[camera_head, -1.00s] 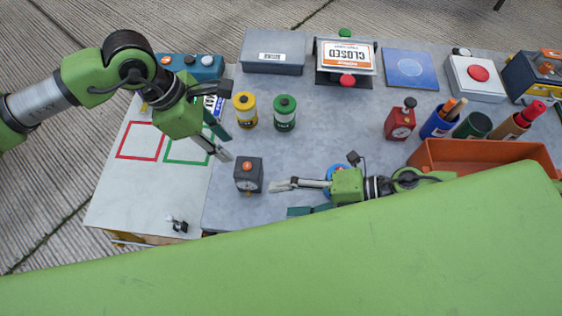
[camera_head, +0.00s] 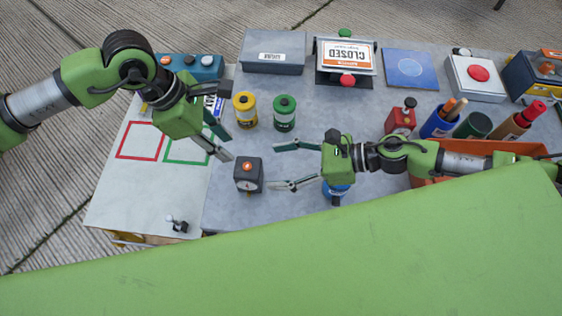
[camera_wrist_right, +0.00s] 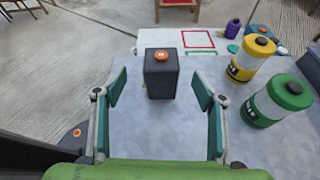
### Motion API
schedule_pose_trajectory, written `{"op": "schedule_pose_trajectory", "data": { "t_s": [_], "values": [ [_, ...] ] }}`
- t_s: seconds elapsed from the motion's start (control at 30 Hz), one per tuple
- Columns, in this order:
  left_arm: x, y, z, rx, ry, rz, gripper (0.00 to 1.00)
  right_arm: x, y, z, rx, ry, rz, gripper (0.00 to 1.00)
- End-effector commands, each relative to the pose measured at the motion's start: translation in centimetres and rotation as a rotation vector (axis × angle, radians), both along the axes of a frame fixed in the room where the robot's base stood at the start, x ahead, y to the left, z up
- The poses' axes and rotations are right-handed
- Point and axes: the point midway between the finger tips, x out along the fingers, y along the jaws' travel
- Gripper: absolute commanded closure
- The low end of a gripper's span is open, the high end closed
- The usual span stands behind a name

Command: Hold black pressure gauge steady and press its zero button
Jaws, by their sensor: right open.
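The black pressure gauge (camera_head: 248,176) stands upright on the grey table near its left front edge, with an orange button (camera_head: 248,166) on top and a dial on its front. In the right wrist view the black gauge (camera_wrist_right: 161,78) stands straight ahead, just beyond and between my fingertips. My right gripper (camera_head: 273,166) is open and level with the gauge, to its right, not touching it. My left gripper (camera_head: 230,148) hangs up and left of the gauge in the head view, its fingers apart and empty.
Yellow (camera_head: 245,110) and green (camera_head: 285,113) canisters stand behind the gauge. A red gauge (camera_head: 400,122) stands further right, partly hidden. A blue round object (camera_head: 336,192) lies under my right gripper. A white board with red and green squares (camera_head: 139,141) is at left.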

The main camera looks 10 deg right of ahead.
Motion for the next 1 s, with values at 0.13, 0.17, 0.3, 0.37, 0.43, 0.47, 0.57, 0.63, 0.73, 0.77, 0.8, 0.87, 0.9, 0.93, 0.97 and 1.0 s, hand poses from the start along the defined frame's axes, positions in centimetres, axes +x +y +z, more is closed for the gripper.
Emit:
{"op": "schedule_pose_trajectory", "data": {
  "t_s": [0.13,0.17,0.3,0.37,0.43,0.47,0.57,0.63,0.73,0.77,0.8,0.87,0.9,0.93,0.97,1.0],
  "values": [
    [0.0,0.0,0.0,0.0,0.0,0.0,0.72,0.3,0.0,-0.2,-0.024,-0.068,0.032,0.36],
    [0.0,0.0,0.0,0.0,0.0,0.0,0.72,0.3,-0.1,-0.2,-0.027,-0.074,0.035,0.36],
    [0.0,0.0,0.0,0.0,0.0,0.0,0.72,0.4,0.1,-0.3,-0.029,-0.082,0.038,0.36],
    [0.0,0.0,0.0,0.0,0.0,0.0,0.72,0.5,0.5,-0.4,-0.028,-0.082,0.038,0.36],
    [0.0,0.0,0.0,0.0,0.0,0.0,0.72,0.7,1.2,-0.6,-0.027,-0.082,0.039,0.36],
    [0.0,0.0,0.0,0.0,0.0,0.0,0.72,0.9,1.6,-0.8,-0.026,-0.083,0.04,0.36],
    [0.0,0.0,0.0,0.0,0.0,0.0,0.72,1.4,3.2,-1.4,-0.025,-0.083,0.04,0.36],
    [0.0,0.0,0.0,0.0,0.0,0.0,0.72,1.8,4.4,-1.9,-0.025,-0.084,0.04,0.36],
    [0.0,0.0,0.0,0.0,0.0,0.0,0.72,2.4,6.2,-2.7,-0.025,-0.082,0.039,0.36],
    [0.0,0.0,0.0,0.0,0.0,0.0,0.72,2.5,6.7,-3.0,-0.025,-0.081,0.04,0.36],
    [0.0,0.0,0.0,0.0,0.0,0.0,0.72,2.7,7.4,-3.2,-0.026,-0.082,0.04,0.36],
    [0.0,0.0,0.0,0.0,0.0,0.0,0.72,3.0,8.4,-3.7,-0.025,-0.082,0.039,0.36],
    [0.0,0.0,0.0,0.0,0.0,0.0,0.72,3.2,9.0,-4.0,-0.026,-0.081,0.039,0.36],
    [0.0,0.0,0.0,0.0,0.0,0.0,0.72,3.4,9.4,-4.2,-0.026,-0.082,0.039,0.36],
    [0.0,0.0,0.0,0.0,0.0,0.0,0.72,3.5,9.8,-4.4,-0.026,-0.082,0.039,0.36],
    [0.0,0.0,0.0,0.0,0.0,0.0,0.72,3.6,10.3,-4.6,-0.027,-0.081,0.04,0.36]
  ]
}}
